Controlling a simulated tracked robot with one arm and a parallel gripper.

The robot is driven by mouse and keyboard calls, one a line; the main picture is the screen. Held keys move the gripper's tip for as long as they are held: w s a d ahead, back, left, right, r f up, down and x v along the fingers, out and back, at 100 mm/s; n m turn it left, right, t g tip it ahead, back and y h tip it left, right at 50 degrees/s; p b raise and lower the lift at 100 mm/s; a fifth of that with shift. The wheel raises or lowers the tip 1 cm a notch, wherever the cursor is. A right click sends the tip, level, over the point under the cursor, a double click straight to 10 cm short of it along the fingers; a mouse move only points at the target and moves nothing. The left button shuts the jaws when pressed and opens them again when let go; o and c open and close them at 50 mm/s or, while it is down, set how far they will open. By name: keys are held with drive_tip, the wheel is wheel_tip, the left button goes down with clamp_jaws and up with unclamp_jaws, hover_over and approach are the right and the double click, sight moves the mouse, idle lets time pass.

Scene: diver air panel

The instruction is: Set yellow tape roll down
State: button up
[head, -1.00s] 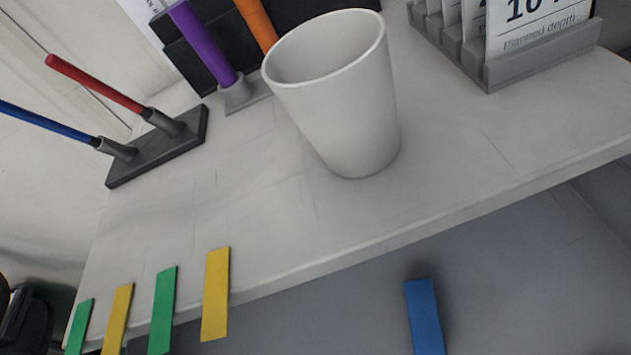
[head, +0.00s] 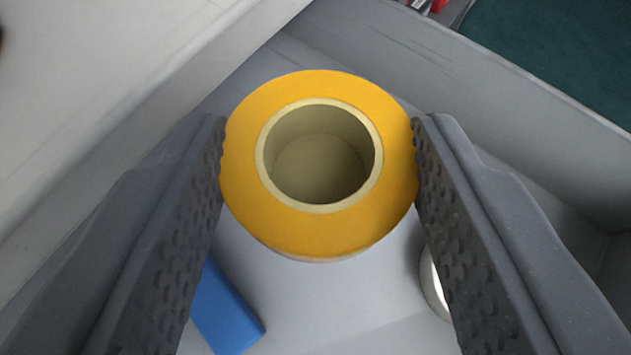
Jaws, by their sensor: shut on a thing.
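The yellow tape roll (head: 250,185) is in the middle of the head view, its pale core ring facing me. My gripper (head: 319,165) is shut on it, with one dark, bumpy finger pad against each side. Through the core I see a plain surface below. The roll is over a grey tray-like space (head: 320,300); I cannot tell whether its underside touches the floor there.
A blue strip (head: 225,312) lies below left, partly behind the left finger. A white round thing (head: 433,285) is partly hidden by the right finger. A grey wall (head: 480,80) runs along the right, and a pale tabletop edge (head: 150,90) is at upper left.

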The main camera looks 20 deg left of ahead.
sight(318, 189)
wheel_tip(318, 189, down, 4)
drive_tip(key=shift+f, duration=0.15)
drive_tip(key=shift+w+a, duration=0.25)
drive_tip(key=shift+w, duration=0.6)
drive_tip(key=shift+b+x, duration=0.3)
drive_tip(key=shift+x, duration=0.95)
drive_tip(key=shift+f, duration=0.65)
drive_tip(key=o, duration=1)
